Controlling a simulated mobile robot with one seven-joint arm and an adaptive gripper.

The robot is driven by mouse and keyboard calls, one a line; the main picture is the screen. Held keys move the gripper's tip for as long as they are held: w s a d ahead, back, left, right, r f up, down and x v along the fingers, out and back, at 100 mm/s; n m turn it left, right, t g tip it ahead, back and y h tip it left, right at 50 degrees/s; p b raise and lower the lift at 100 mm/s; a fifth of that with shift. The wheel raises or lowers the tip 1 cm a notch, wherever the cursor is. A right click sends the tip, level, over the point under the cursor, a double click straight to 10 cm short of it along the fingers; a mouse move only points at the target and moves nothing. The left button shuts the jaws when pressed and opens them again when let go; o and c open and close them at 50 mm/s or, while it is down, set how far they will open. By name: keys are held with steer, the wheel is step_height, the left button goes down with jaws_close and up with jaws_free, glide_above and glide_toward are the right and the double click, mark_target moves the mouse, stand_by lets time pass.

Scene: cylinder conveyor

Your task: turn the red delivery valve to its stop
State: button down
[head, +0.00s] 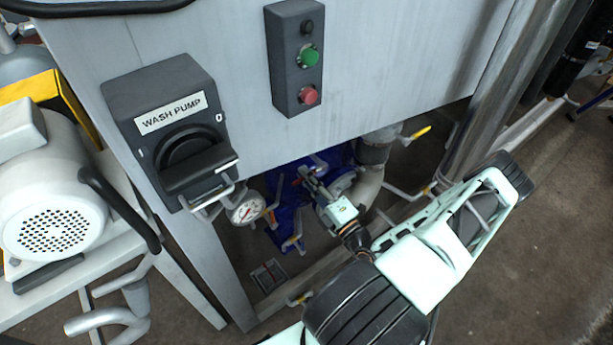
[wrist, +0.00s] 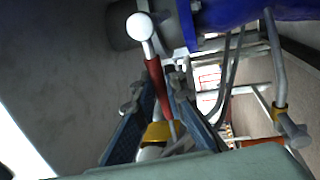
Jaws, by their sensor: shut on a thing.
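The red delivery valve's lever (wrist: 156,82) shows in the wrist view as a red bar with a white rounded end, leaning slightly from upper left to lower right. My gripper (wrist: 160,92) has its two blue-padded fingers on either side of the red bar and is shut on it. The white end sticks out past the fingertips. A yellow collar (wrist: 157,132) sits low between the fingers. In the head view my gripper (head: 314,184) reaches under the metal panel, in front of blue equipment; I cannot make out the red lever there.
The grey panel (head: 230,75) carries a wash pump switch (head: 165,125) and a green and red button box (head: 297,60). A pressure gauge (head: 246,208) and pipes crowd the space below. A blue housing (wrist: 245,12) is close in the wrist view. Open floor (head: 540,250) lies right.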

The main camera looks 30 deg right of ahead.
steer(key=shift+r, duration=0.15)
steer(key=c, duration=2)
jaws_free()
